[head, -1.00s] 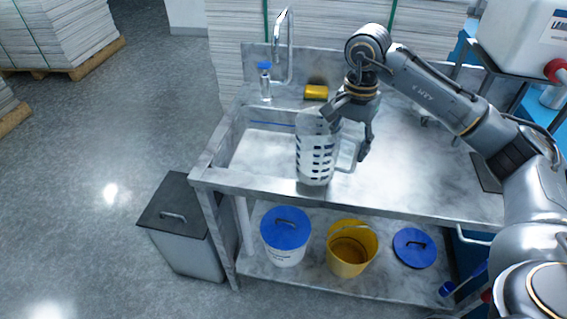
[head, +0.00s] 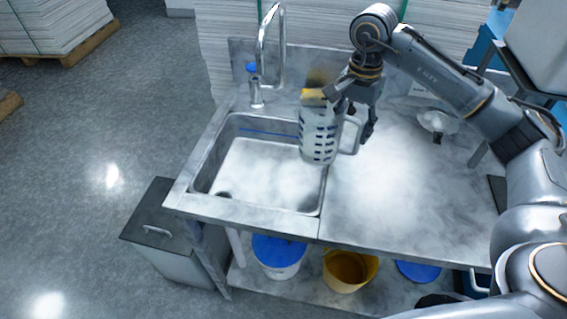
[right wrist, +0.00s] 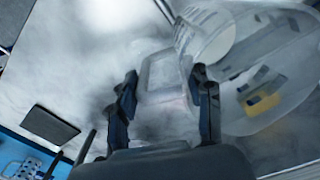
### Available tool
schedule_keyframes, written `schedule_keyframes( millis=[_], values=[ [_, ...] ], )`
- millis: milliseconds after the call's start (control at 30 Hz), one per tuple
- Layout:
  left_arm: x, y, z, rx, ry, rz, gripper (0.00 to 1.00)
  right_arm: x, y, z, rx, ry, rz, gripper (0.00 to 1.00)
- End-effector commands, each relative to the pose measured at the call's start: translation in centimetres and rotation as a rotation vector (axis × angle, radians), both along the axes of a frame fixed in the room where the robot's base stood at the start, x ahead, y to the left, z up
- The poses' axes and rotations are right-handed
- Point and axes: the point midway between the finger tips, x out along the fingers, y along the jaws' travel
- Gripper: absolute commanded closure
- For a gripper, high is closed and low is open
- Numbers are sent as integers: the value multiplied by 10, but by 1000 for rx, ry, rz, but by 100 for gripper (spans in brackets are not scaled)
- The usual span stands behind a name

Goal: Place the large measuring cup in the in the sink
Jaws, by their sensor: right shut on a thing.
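The large measuring cup (head: 319,135) is clear with dark markings. In the head view it is held upright over the right edge of the sink (head: 262,172). My right gripper (head: 355,122) is shut on the cup at its handle side. In the right wrist view the cup (right wrist: 265,60) is at the upper right, and its handle is between the fingers (right wrist: 165,95). The cup's base seems to be above the sink rim; the exact height is hard to tell. The sink basin looks empty. My left gripper is not in view.
A faucet (head: 264,50) and a blue-capped bottle (head: 255,88) stand behind the sink. The counter (head: 390,195) to the right is mostly clear. Buckets, including a yellow one (head: 347,272), stand on the shelf below.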

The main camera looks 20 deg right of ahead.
Motion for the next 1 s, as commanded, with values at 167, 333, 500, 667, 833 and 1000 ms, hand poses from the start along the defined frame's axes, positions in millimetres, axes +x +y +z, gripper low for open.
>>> schedule_keyframes(
  millis=[167,333,500,667,833,1000],
  values=[
    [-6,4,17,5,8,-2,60,19,38,-13,6,2,8,100],
    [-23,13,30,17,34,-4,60,39,75,-31,5,2,7,100],
    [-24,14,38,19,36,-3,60,51,97,-64,3,3,3,100],
    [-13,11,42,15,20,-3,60,59,108,-81,2,0,2,100],
    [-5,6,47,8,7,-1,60,63,117,-93,3,2,3,100],
    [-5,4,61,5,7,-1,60,62,117,-117,2,5,1,100]
  ],
)
